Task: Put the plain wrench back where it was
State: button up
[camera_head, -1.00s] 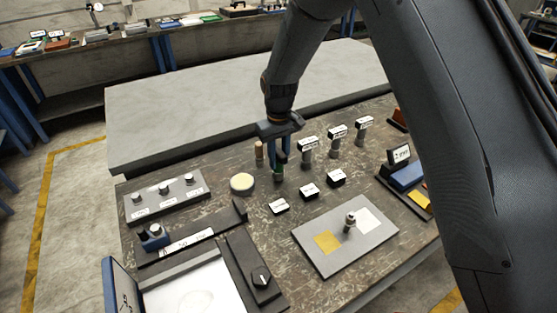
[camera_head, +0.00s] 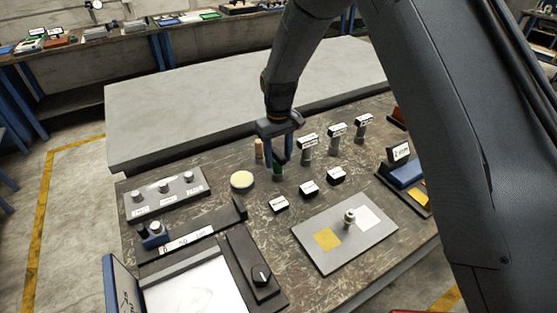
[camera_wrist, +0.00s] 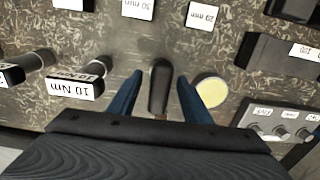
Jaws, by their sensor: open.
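The foot of the plain wrench is partly hidden.
Small labelled blocks (camera_head: 309,190) lie in front. A grey plate (camera_head: 310,258) with a metal post (camera_head: 349,219) is at the front right.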

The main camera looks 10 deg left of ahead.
notch_tip(320, 180, up, 11)
jog(key=b, duration=0.3)
jog(key=shift+f+b, duration=0.15)
jog(key=shift+b, duration=0.15)
jog(key=s+d+m, duration=0.3)
jog(key=s+d, duration=0.7)
jog(key=d, duration=0.4)
jog(key=s+d+f+m+t, duration=0.1)
jog(key=s+d+m, duration=0.3)
jog(key=s+d, duration=0.7)
jog(key=d, duration=0.3)
jog(key=shift+s+t, duration=0.25)
jog(key=shift+t, duration=0.05)
jog(key=shift+f, duration=0.1)
